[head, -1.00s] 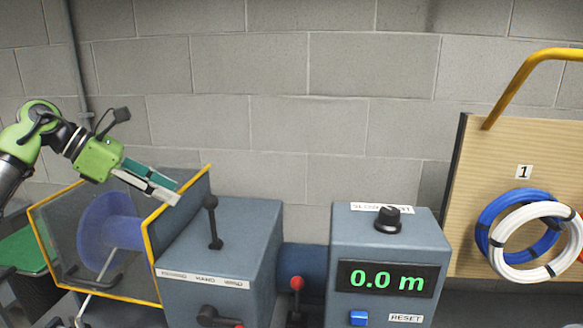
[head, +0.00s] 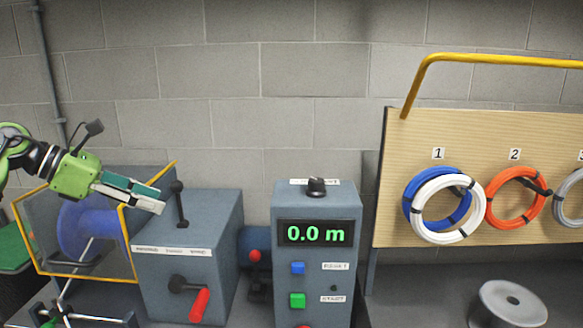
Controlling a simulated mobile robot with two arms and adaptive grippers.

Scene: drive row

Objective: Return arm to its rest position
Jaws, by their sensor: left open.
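My left arm comes in from the left in the head view, with a green wrist. Its gripper (head: 160,199) is open and empty. It shows in front of the yellow-edged clear guard (head: 128,235) and close to the black-knobbed lever (head: 181,205) on the grey-blue drive box (head: 205,262). I cannot tell whether the fingertips touch the lever. A blue reel (head: 85,228) stands inside the guard, partly hidden. My right gripper is not in view.
A counter box (head: 318,262) reads 0.0 m and has blue and green buttons. A wooden board (head: 395,180) holds blue, white and orange coils at the right. A grey spool (head: 512,302) lies at the lower right. A red-handled crank (head: 200,304) sticks out from the drive box.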

